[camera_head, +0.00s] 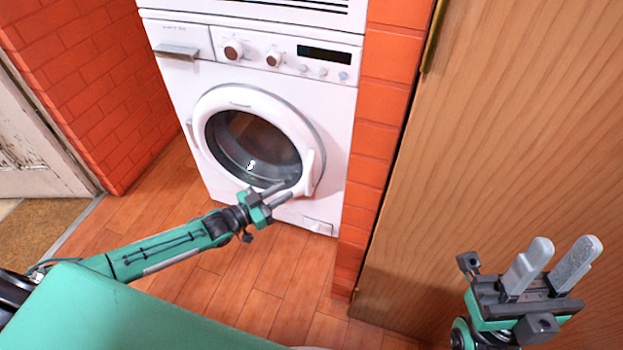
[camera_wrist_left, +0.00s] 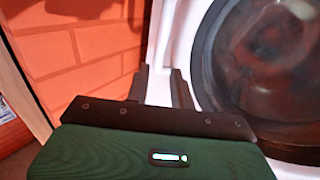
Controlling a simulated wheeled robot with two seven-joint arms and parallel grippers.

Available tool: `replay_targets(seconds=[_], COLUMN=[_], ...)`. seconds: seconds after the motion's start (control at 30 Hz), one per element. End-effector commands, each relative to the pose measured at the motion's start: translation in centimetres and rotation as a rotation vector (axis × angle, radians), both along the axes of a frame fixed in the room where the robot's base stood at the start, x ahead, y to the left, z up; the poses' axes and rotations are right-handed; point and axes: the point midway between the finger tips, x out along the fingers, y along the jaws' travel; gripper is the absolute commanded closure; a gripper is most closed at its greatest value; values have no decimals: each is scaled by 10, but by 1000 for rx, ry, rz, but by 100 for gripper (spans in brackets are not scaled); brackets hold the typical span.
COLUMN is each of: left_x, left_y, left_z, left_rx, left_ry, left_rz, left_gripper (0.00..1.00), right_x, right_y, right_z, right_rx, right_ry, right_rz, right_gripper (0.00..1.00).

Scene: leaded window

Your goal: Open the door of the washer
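The white washer (camera_head: 335,105) stands in a brick recess, with its round door (camera_head: 222,101) looking shut. The door has a white ring, dark glass and a raised white handle (camera_head: 309,172) on its right side. My left gripper (camera_head: 283,192) is in front of the door's lower right, just below and left of the handle; contact cannot be told. My right gripper (camera_head: 553,266) is open and empty at the lower right, away from the washer.
Orange brick walls (camera_head: 385,100) flank the washer. A large wooden panel (camera_head: 490,140) stands at the right, close behind my right gripper. The wooden floor (camera_head: 275,270) before the washer is clear. A worn white door (camera_head: 30,140) and brown mat (camera_head: 40,228) are at the left.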

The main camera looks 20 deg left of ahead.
Motion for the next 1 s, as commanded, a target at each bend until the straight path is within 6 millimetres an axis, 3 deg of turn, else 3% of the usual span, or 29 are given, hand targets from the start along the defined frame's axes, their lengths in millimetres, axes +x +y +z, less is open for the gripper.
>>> replay_targets(seconds=[0.3, 0.5, 0.93, 1.0], left_x=[51, 72, 81, 81], left_y=[-37, -52, -58, -58], left_z=[-2, -2, -1, -1], left_rx=[0, -1, 1, 1], left_ry=[-2, -1, 2, 2], left_rz=[0, 1, 1, 1], left_gripper=[76, 76, 76, 86], right_x=[0, 0, -1, -1], right_y=[0, 0, 0, 0], right_z=[2, 3, 7, 7], right_rx=[5, 6, 9, 10], right_ry=[-51, -69, -80, -81], right_rz=[0, 1, 0, 0], right_gripper=[64, 64, 64, 64])
